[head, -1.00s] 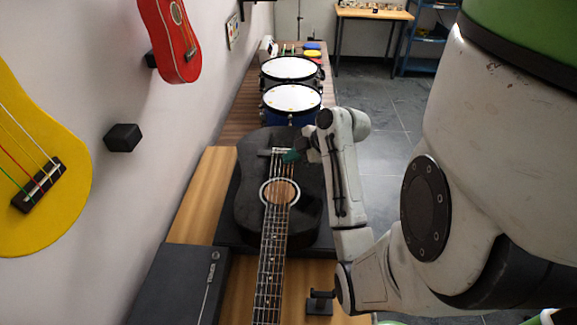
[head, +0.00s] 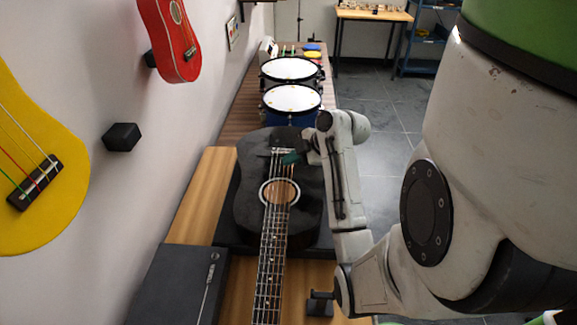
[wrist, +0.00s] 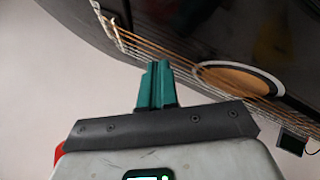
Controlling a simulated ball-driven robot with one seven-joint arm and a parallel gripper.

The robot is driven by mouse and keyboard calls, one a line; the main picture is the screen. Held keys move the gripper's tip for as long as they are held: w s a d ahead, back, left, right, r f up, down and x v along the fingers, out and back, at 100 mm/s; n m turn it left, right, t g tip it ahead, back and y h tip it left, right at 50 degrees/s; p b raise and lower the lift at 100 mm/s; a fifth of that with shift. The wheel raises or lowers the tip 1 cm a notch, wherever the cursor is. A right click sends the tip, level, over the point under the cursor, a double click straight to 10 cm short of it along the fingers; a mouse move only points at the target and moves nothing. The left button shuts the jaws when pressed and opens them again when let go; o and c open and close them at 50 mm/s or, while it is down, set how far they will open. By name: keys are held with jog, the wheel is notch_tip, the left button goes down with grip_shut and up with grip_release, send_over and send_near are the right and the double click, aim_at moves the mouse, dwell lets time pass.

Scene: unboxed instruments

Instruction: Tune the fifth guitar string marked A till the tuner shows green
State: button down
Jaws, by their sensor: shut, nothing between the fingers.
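The black acoustic guitar (head: 243,205) lies face up on a black base, its neck (head: 268,275) pointing toward me. Its strings run over the sound hole (head: 279,192); in the wrist view the strings (wrist: 190,65) and sound hole (wrist: 240,80) are close up. No A mark is legible, and the headstock and tuning pegs are out of view. A small dark box with a pale edge (wrist: 292,142) shows beyond the strings; I cannot tell whether it is the tuner. My gripper (head: 291,158) is over the guitar body near the bridge. Its teal fingers (wrist: 157,75) are together and empty; string contact is unclear.
A black case (head: 170,285) lies left of the neck, and a small black stand (head: 320,303) is to its right. Two drums (head: 292,97) stand behind the guitar. Red (head: 170,35) and yellow (head: 35,150) instruments hang on the left wall. Bare wood (head: 205,190) shows left of the guitar.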

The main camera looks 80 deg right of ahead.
jog(key=shift+r, duration=0.1)
jog(key=shift+r+p, duration=0.6)
notch_tip(320, 180, up, 5)
jog(key=p, duration=0.4)
dwell(0.3)
dwell(0.8)
